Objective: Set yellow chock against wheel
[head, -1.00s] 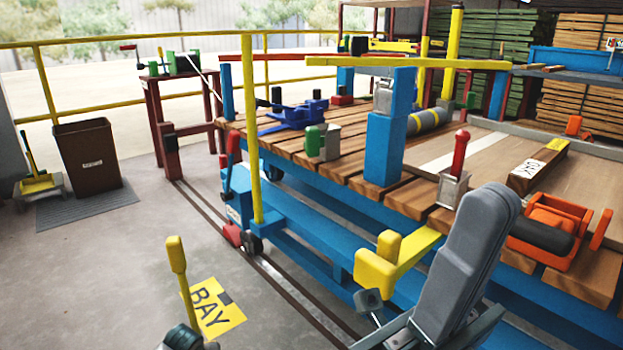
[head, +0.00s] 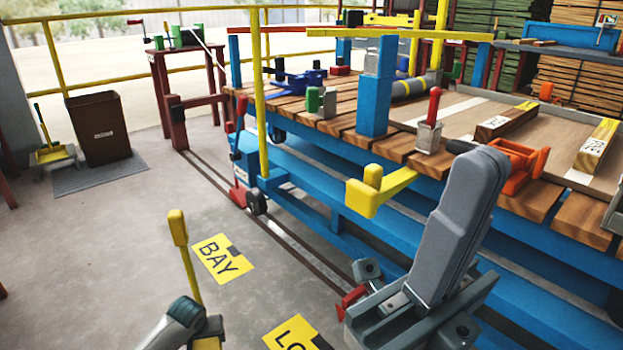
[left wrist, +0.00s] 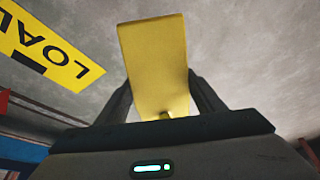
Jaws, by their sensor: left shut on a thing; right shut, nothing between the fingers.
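The yellow chock (head: 207,344) is at the bottom left of the head view, with its upright yellow handle (head: 178,228) rising from it. My left gripper (head: 210,328) is shut on it. In the left wrist view its yellow face (left wrist: 155,60) stands between the two dark fingers. A dark cart wheel (head: 257,201) sits on the floor rail, apart from the yellow chock, with a red chock (head: 238,196) beside it. My right gripper (head: 367,270) is shut and empty in front of the blue cart, its fingers only partly clear to see.
The blue cart (head: 330,205) has a wooden deck with tools and a yellow bracket (head: 385,188) projecting from its side. Yellow floor plates, BAY (head: 238,268) and one partly cut off (head: 281,338), lie on open concrete. A brown bin (head: 98,128) stands at left.

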